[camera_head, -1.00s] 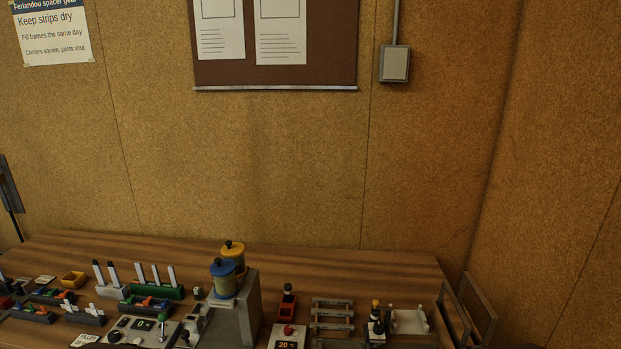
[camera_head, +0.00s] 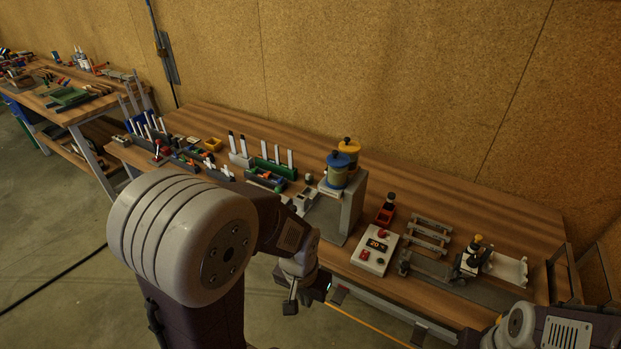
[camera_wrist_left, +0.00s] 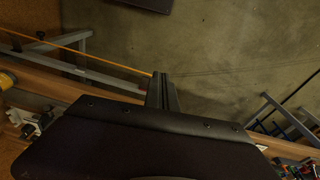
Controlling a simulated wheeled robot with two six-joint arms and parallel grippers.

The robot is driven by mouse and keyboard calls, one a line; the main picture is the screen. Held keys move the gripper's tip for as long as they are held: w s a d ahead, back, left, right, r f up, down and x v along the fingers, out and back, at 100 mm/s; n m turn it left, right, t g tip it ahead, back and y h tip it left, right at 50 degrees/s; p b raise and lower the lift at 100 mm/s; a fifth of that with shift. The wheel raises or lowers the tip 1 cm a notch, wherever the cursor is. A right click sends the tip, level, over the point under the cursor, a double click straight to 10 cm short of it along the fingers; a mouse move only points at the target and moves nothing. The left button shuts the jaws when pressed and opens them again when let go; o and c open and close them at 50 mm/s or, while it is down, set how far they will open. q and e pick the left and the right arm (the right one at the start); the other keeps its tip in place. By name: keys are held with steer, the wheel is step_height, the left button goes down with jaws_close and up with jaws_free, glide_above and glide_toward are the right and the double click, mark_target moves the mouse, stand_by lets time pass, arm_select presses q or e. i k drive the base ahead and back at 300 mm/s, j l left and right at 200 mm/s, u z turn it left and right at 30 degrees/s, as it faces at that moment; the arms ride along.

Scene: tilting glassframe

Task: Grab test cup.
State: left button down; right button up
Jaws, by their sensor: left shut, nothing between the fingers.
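I cannot make out with certainty which item is the test cup; no clear cup shows in either view. My left gripper (camera_head: 304,289) hangs in front of the bench's front edge, below the dispenser, in the head view. In the left wrist view its fingers (camera_wrist_left: 161,92) are together and hold nothing, with floor behind them. A dispenser stand (camera_head: 349,208) carries a blue canister (camera_head: 338,172) and a yellow-topped canister (camera_head: 349,150). A small white device (camera_head: 306,200) sits just left of the stand. My right arm shows at the lower right; its gripper does not show.
The wooden bench (camera_head: 410,187) holds a white box with a red button and display (camera_head: 375,252), grey racks (camera_head: 430,232), and a black-and-yellow tool (camera_head: 473,252). Strip holders (camera_head: 268,168) stand left. Frames lean at the right end. A second bench (camera_head: 70,112) is at far left.

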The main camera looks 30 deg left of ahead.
mark_target(309, 175)
steer(key=j+z, duration=0.3)
steer(key=j, duration=0.6)
steer(key=i+j+z, duration=0.15)
steer(key=j+z, duration=0.25)
steer(key=j, duration=0.45)
steer(key=j+z, duration=0.4)
steer(key=j, duration=0.45)
steer(key=i+j+z, duration=0.4)
steer(key=j, duration=0.15)
